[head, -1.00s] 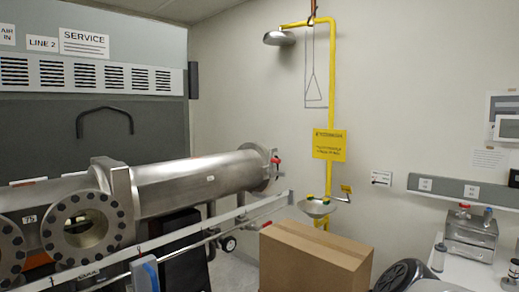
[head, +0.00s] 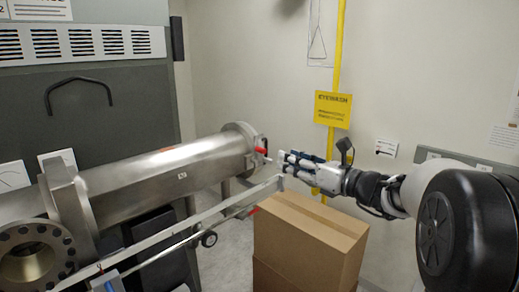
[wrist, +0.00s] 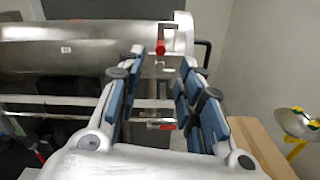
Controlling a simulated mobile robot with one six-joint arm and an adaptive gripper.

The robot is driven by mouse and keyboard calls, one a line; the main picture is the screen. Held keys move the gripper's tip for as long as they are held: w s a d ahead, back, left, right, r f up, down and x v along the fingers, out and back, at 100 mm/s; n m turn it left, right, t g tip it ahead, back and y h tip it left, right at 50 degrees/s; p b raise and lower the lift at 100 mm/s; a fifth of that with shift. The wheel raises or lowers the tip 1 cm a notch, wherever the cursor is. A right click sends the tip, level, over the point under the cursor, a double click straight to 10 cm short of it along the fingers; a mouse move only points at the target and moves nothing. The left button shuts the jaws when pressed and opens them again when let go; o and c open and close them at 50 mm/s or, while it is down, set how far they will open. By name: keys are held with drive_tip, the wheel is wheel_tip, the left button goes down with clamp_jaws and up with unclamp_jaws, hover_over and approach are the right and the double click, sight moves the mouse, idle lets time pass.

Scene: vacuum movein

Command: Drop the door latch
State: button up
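The door latch (head: 261,150) is a small red-tipped lever at the right end of a long steel chamber (head: 165,172). In the wrist view the red latch grip (wrist: 160,47) hangs at the chamber's end, just beyond and between my fingertips. My gripper (head: 282,161) reaches in from the right in the head view, its tips close to the latch. In the wrist view my gripper (wrist: 161,62) is open, its blue-padded fingers apart with nothing held. I cannot tell any contact with the latch. A black handle (wrist: 204,50) shows right of it in the wrist view.
A metal rail (head: 180,235) runs below the chamber, with a second red grip (wrist: 161,126) on it. A cardboard box (head: 310,235) stands under my gripper. The yellow eyewash pipe (head: 338,60) stands against the wall behind.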

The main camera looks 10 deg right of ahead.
sight(260, 150)
drive_tip(key=x, duration=1.2)
drive_tip(key=shift+d, duration=0.1)
drive_tip(key=shift+w, duration=0.15)
clamp_jaws()
